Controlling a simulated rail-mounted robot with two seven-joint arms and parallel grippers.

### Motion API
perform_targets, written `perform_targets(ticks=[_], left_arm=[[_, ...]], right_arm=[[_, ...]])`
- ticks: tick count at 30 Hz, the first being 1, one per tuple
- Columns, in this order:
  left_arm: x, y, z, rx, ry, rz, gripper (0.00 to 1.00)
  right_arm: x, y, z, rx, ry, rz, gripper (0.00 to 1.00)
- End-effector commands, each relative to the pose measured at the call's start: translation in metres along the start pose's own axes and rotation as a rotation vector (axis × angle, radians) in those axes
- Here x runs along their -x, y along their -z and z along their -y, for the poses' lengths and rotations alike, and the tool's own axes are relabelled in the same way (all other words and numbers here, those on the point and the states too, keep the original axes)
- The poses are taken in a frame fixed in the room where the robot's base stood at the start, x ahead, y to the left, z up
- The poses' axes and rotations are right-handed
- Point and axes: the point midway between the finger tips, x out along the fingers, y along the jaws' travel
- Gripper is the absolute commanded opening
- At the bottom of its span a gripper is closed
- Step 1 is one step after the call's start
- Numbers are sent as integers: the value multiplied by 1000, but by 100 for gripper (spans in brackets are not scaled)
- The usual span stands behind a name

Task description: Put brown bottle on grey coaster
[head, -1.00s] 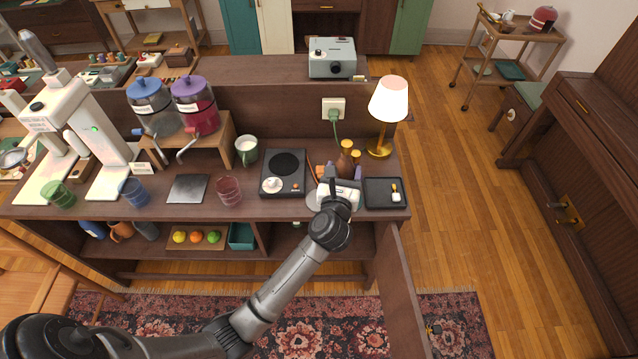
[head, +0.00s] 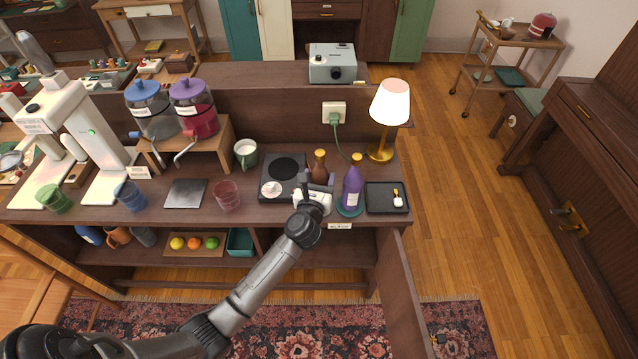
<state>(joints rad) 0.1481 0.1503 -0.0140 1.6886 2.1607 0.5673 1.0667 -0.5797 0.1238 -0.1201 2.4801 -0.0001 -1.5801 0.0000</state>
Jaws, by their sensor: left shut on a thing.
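The brown bottle (head: 319,174) stands upright with a yellow cap, just right of the black hot plate in the head view. My left gripper (head: 314,197) is shut on it, reaching from the front, and hides its lower part. I cannot tell whether its base touches the counter. The grey coaster is not clearly visible; the gripper covers the counter around the bottle's base. My right gripper is not in view.
A black hot plate (head: 268,193) is close on the left, and a black tray (head: 374,203) on the right. A lamp (head: 381,153) stands behind the tray. A red glass (head: 227,196) and a dark square plate (head: 186,193) are farther left on the counter (head: 288,212).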

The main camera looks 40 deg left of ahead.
Motion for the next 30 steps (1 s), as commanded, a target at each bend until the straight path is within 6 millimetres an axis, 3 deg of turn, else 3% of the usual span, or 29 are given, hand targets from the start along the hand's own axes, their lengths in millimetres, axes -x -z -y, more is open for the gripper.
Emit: perform_targets(ticks=[3,15,16,23,30], left_arm=[[0,11,0,0,0,3,16],[0,14,0,2,0,4,16],[0,15,0,1,-1,0,64],[0,15,0,1,0,0,86],[0,14,0,1,0,1,88]], right_arm=[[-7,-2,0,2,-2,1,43],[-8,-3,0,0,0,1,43],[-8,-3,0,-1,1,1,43],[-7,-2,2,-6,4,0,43],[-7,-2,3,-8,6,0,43]])
